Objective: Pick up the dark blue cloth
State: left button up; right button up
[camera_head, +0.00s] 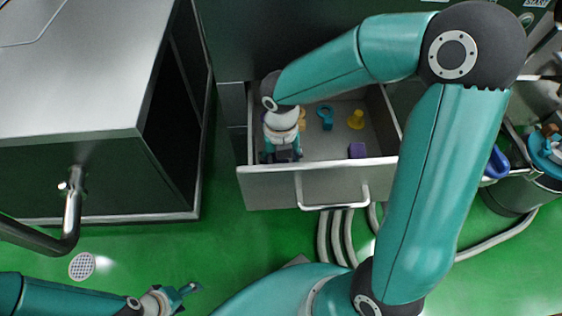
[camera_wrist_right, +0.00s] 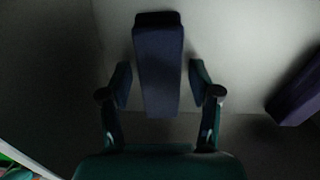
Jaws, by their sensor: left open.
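The dark blue cloth (camera_wrist_right: 158,65) shows in the right wrist view as a folded, block-like piece on the grey drawer floor. My right gripper (camera_wrist_right: 160,85) is open, with one finger on each side of the cloth and a narrow gap showing on both sides. In the head view, my right gripper (camera_head: 282,157) reaches down into the left part of the open drawer (camera_head: 270,188) and largely hides the cloth. My left gripper (camera_head: 188,290) is open and empty at the lower left, over the green floor.
The drawer also holds a purple block (camera_head: 357,151), a yellow piece (camera_head: 356,119) and a teal piece (camera_head: 325,116). The purple block also shows in the right wrist view (camera_wrist_right: 297,95). A grey-topped cabinet (camera_head: 80,60) stands left. Grey hoses (camera_head: 340,238) lie below the drawer.

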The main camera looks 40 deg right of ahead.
jog(key=c, duration=0.9)
jog(key=shift+o, duration=0.2)
jog(key=shift+r, duration=0.1)
notch_tip(320, 180, up, 20)
jog(key=p, duration=0.6)
jog(key=o, duration=0.3)
jog(key=shift+c, duration=1.3)
jog(key=shift+w, duration=0.1)
